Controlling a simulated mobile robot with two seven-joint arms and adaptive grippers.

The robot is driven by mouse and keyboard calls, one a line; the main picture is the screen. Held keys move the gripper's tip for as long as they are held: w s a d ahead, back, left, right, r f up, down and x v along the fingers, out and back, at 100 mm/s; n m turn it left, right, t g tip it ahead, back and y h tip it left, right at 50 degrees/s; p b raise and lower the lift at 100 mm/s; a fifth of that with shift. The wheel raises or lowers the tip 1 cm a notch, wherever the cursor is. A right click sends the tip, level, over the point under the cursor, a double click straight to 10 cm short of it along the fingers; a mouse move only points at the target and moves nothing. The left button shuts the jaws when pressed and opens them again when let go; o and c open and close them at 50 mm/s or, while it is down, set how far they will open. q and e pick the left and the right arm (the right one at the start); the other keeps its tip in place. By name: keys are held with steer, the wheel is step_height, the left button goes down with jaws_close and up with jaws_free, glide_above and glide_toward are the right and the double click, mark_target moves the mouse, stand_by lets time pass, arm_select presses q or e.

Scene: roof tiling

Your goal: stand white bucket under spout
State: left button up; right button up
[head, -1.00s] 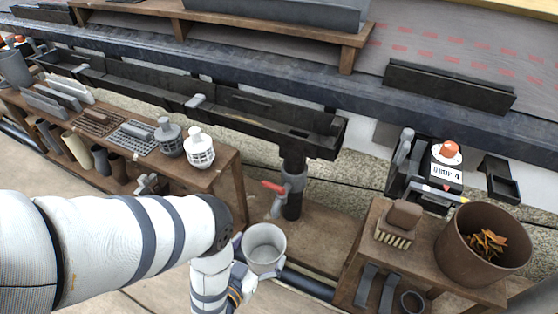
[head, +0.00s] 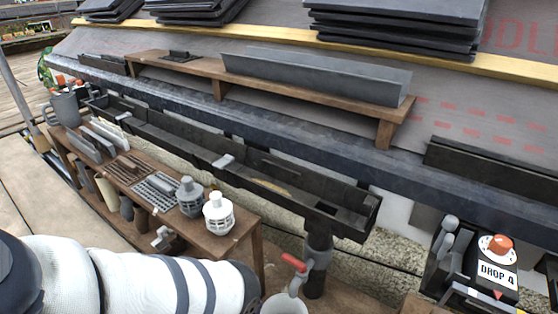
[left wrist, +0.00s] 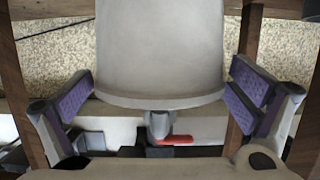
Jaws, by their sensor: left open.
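The white bucket (head: 285,305) shows only as a rim at the bottom edge of the head view, close below the small grey spout (head: 296,285) on the dark downpipe (head: 316,262). The spout has a red lever (head: 293,262). In the left wrist view the bucket (left wrist: 160,50) fills the middle. My left gripper (left wrist: 160,98) is open, its purple pads on either side of the bucket; I cannot tell whether they touch it. The red lever (left wrist: 176,140) also shows there. The bucket's base is hidden in the head view. My right gripper is not in view.
A wooden bench (head: 240,238) with a white slotted basket (head: 218,214) and a grey one (head: 190,198) stands left of the downpipe. The dark gutter (head: 300,192) runs above.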

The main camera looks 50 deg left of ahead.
arm_select(q)
steer(key=p+v, duration=0.4)
steer(key=v, duration=0.8)
steer(key=shift+r+p, duration=0.15)
steer(key=shift+p, duration=0.25)
steer(key=shift+a, duration=0.1)
